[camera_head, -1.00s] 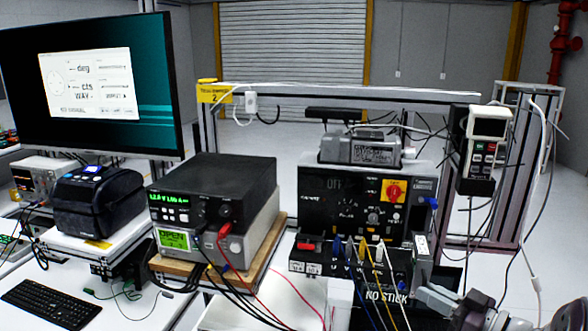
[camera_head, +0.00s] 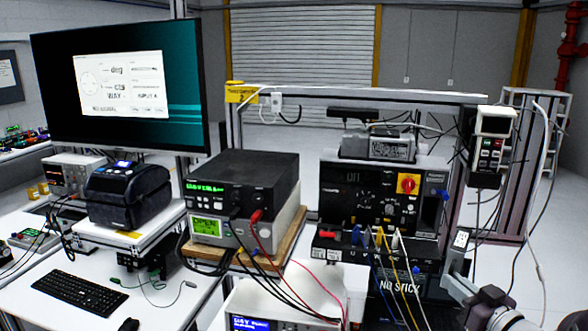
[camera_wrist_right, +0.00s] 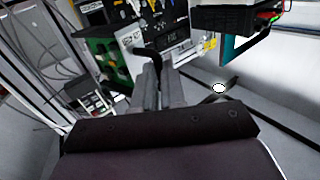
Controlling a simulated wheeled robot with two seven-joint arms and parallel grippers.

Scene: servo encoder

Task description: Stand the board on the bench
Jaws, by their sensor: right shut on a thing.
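My right gripper (camera_head: 458,288) is at the lower right of the head view, beside the black box marked NO STICK. It is shut on a narrow, upright grey piece with a white label, which I take to be the board (camera_head: 456,256). The board is seen nearly edge-on, and its lower part is hidden by the gripper. In the right wrist view the gripper's fingers (camera_wrist_right: 158,88) are close together at the middle; what lies between them is too dark to tell clearly. My left gripper is not in view.
The bench (camera_head: 175,300) is crowded. A black test unit (camera_head: 345,188) and the NO STICK box (camera_head: 420,287) with plugged cables stand left of my right gripper. A handheld meter (camera_head: 490,145) hangs above it on the frame, with loose cables. Stacked power supplies (camera_head: 230,185) stand farther left.

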